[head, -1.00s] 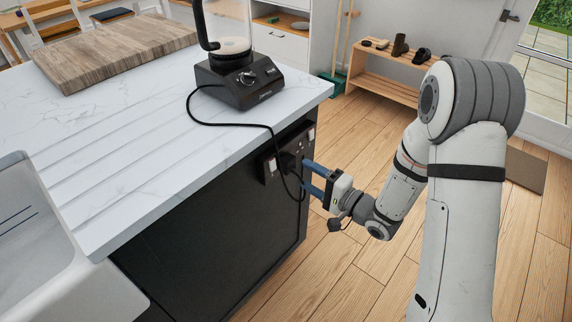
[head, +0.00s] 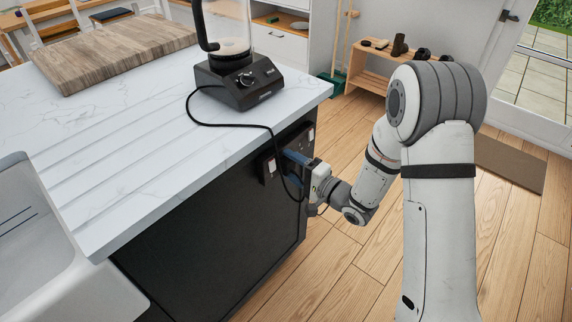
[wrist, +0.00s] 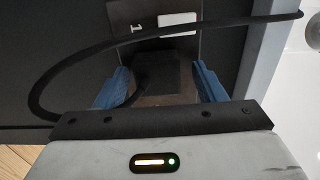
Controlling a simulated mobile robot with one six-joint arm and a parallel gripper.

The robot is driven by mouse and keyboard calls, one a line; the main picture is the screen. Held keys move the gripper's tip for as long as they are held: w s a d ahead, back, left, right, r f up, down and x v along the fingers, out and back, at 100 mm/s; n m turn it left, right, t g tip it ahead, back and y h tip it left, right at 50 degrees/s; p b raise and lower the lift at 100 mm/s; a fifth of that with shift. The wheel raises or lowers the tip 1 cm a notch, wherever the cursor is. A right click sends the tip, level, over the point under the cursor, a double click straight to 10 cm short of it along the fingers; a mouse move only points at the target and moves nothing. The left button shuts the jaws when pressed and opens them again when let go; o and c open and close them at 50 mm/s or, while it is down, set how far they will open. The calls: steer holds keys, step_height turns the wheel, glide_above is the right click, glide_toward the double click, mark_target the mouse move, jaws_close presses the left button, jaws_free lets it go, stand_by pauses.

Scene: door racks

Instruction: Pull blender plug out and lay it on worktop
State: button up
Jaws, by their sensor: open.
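The blender (head: 238,78) stands on the white worktop (head: 150,135). Its black cord runs over the worktop edge and down to the socket panel on the dark end of the island. In the wrist view the black plug (wrist: 160,72) sits at the socket panel (wrist: 150,18), with the cord (wrist: 62,72) looping out to the left and above. My gripper (head: 288,160) is at the panel. In the wrist view its blue fingers (wrist: 160,85) are open, one on each side of the plug, with a gap visible on both sides. The plug's far end is hidden.
A wooden board (head: 115,55) lies at the back left of the worktop, and a sink (head: 50,240) is at the front left. Grooved worktop between sink and blender is clear. A wooden bench (head: 375,85) stands by the far wall. The floor beside the island is open.

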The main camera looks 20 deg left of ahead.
steer(key=shift+f, duration=0.15)
steer(key=shift+c, duration=0.4)
stand_by(0.4)
steer(key=c, duration=1.2)
steer(key=shift+v, duration=3)
steer(key=shift+s+d, duration=0.1)
steer(key=v, duration=0.2)
steer(key=shift+s+d, duration=0.15)
steer(key=shift+d, duration=0.2)
step_height(320, 180, up, 21)
steer(key=p, duration=1.8)
